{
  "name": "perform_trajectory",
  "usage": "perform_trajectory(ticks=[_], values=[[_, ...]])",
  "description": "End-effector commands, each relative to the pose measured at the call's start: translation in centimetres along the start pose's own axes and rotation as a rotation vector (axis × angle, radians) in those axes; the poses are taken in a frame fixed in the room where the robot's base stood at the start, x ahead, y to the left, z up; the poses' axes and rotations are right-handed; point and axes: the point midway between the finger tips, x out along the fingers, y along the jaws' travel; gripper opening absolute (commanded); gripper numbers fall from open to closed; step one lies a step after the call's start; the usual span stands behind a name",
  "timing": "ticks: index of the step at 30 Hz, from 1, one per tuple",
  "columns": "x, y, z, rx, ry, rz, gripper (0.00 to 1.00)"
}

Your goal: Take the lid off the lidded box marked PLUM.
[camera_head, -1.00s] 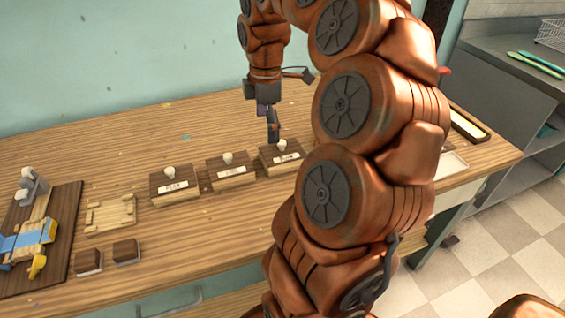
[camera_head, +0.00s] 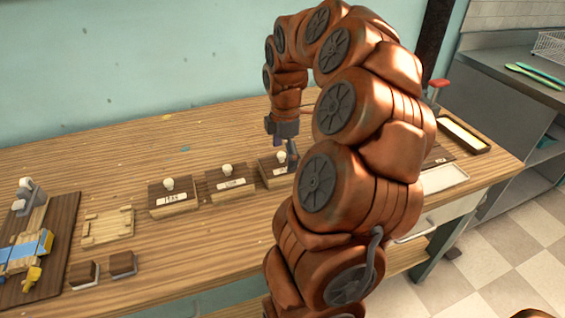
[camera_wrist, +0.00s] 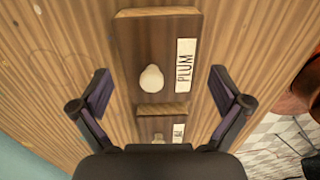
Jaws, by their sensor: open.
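I cannot tell the exact height of the fingertips over the knob. In the head view my gripper (camera_head: 291,155) is at the box's right side, partly behind my arm.
Close to its left are the middle lidded box (camera_head: 229,181) and another (camera_head: 173,197). A light wooden frame (camera_head: 107,227), two small dark blocks (camera_head: 122,262) and a board with tools (camera_head: 60,225) lie farther left. A white tray (camera_head: 445,178) is at right.

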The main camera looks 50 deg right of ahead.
Motion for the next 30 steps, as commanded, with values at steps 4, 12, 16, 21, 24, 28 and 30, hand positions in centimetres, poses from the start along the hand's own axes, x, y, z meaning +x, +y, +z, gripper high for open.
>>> perform_trajectory(ticks=[4,12,16,21,24,28,30], values=[[1.00,0.07,0.04,0.001,0.000,0.004,1.00],[1.02,0.07,0.02,0.001,0.000,0.005,0.92],[1.02,0.07,0.01,0.000,0.000,0.005,0.78],[1.03,0.07,0.00,0.000,0.000,0.004,0.60],[1.05,0.07,0.00,0.000,0.000,0.004,0.50],[1.11,0.08,-0.02,0.000,0.000,0.004,0.36],[1.15,0.08,-0.02,0.000,0.001,0.004,0.31]])
